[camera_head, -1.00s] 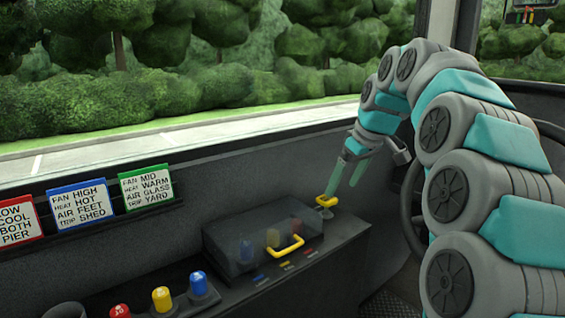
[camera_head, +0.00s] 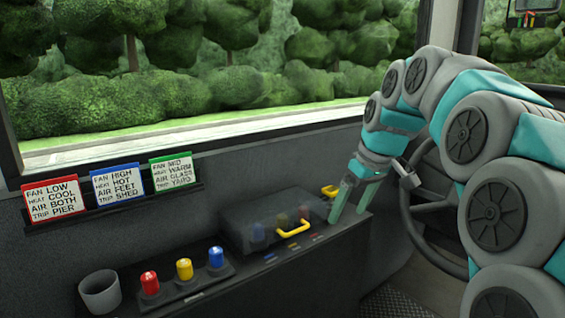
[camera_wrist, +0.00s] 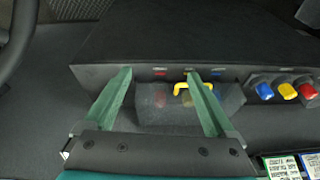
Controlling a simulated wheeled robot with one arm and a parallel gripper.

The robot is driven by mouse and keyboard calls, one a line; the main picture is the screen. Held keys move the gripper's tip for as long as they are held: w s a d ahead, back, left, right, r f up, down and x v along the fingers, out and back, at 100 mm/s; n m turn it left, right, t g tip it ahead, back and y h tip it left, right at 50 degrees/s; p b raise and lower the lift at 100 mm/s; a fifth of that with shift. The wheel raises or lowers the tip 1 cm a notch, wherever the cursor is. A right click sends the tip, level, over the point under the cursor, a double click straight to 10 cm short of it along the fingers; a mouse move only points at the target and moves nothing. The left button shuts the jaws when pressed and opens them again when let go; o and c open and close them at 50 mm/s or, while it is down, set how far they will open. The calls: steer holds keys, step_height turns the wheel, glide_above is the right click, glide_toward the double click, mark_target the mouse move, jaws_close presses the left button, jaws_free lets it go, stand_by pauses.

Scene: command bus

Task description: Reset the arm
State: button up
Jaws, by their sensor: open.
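My gripper (camera_head: 347,217), with two green fingers, is open and empty at the right end of the dark console (camera_head: 335,262). My arm (camera_head: 480,130) is bent in an arch on the right of the head view. In the wrist view the open gripper (camera_wrist: 160,73) has nothing between its fingertips. The right finger overlaps the yellow handle (camera_wrist: 180,87) of a smoky clear cover there; I cannot tell whether they touch.
The smoky cover (camera_head: 245,238) has a yellow handle (camera_head: 293,228) and knobs inside. Red (camera_head: 149,284), yellow (camera_head: 184,270) and blue (camera_head: 216,258) knobs stand beside a grey cup (camera_head: 100,292). Three cards, including a red one (camera_head: 53,201), line the wall. A steering wheel (camera_head: 420,210) is at right.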

steer(key=s+f+m+g, duration=0.1)
steer(key=s+f, duration=0.5)
steer(key=s, duration=0.6)
steer(key=s+f+m+g+h, duration=0.1)
steer(key=s+f+m+g, duration=0.1)
steer(key=s+f, duration=0.5)
steer(key=s+f+m+g+h, duration=0.1)
steer(key=s+f+m, duration=0.2)
steer(key=s, duration=1.4)
step_height(320, 180, down, 4)
steer(key=shift+d+f, duration=0.1)
steer(key=shift+d, duration=0.25)
